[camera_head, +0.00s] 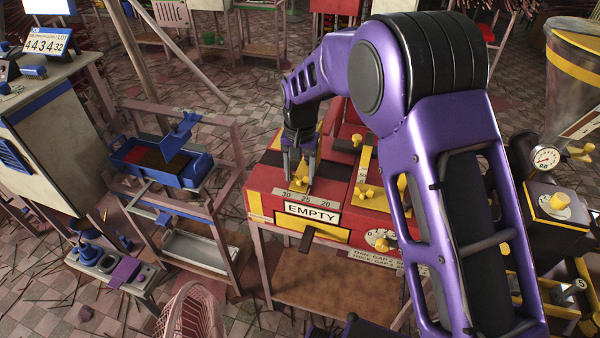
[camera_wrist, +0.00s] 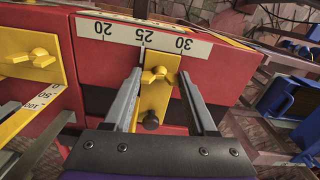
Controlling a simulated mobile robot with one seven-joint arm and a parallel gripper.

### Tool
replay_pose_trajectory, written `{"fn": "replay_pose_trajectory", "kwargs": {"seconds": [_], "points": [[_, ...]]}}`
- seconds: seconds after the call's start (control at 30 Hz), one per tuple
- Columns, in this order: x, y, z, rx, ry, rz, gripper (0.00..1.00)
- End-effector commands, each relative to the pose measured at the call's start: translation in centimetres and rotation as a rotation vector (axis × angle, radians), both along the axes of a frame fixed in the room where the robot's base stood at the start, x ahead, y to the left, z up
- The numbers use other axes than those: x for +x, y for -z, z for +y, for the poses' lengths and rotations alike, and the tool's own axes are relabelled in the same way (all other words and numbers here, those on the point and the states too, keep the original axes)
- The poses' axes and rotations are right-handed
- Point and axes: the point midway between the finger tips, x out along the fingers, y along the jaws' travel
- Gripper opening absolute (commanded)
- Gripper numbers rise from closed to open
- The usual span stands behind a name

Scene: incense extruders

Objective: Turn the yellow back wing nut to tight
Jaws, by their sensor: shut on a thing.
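A yellow wing nut (camera_wrist: 158,74) sits on a yellow plate (camera_wrist: 155,100) in the wrist view, just beside a white scale (camera_wrist: 140,34) marked 20, 25 and 30. My gripper (camera_wrist: 161,72) has one finger on each side of this nut and is shut on it. In the head view my gripper (camera_head: 298,172) points down at the left part of the red and yellow machine (camera_head: 262,195), behind its white scale (camera_head: 308,199).
Another yellow wing nut (camera_wrist: 38,57) sits left in the wrist view, by a scale marked 50 and 100. In the head view, more wing nuts (camera_head: 365,190) stand right of my gripper. An "EMPTY" sign (camera_head: 312,212) is on the machine's front. A blue tray (camera_head: 160,160) stands to the left.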

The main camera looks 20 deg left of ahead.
Motion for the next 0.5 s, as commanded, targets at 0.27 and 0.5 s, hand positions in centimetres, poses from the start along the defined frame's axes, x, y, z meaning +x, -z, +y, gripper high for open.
{"fn": "replay_pose_trajectory", "kwargs": {"seconds": [0.27, 0.5], "points": [[0.33, -0.14, -0.11, 0.0, 0.033, -0.007, 0.02], [0.38, -0.15, -0.15, 0.001, 0.033, -0.008, 0.02]]}}
